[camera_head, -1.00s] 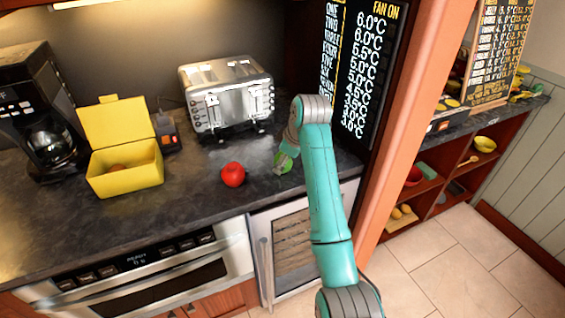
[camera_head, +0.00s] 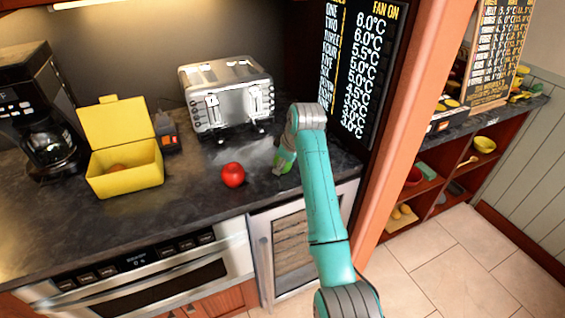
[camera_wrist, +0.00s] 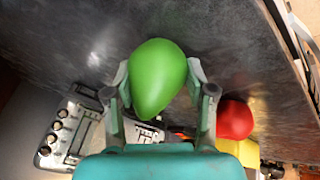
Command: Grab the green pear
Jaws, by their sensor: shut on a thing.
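The green pear (camera_wrist: 158,78) is between the two fingers of my gripper (camera_wrist: 160,85) in the wrist view, with a finger against each side. My gripper is shut on it. In the head view my gripper (camera_head: 281,168) is low over the dark counter, right of the red apple, and only a small green part of the pear (camera_head: 287,156) shows beside it. Most of the pear is hidden there by my gripper and arm. I cannot tell whether the pear touches the counter.
A red apple (camera_head: 233,175) lies on the counter (camera_head: 190,215) left of my gripper. A silver toaster (camera_head: 228,95) stands behind. An open yellow box (camera_head: 127,178) and a black coffee maker (camera_head: 38,120) stand at the left. A dark menu board (camera_head: 362,75) rises behind my arm.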

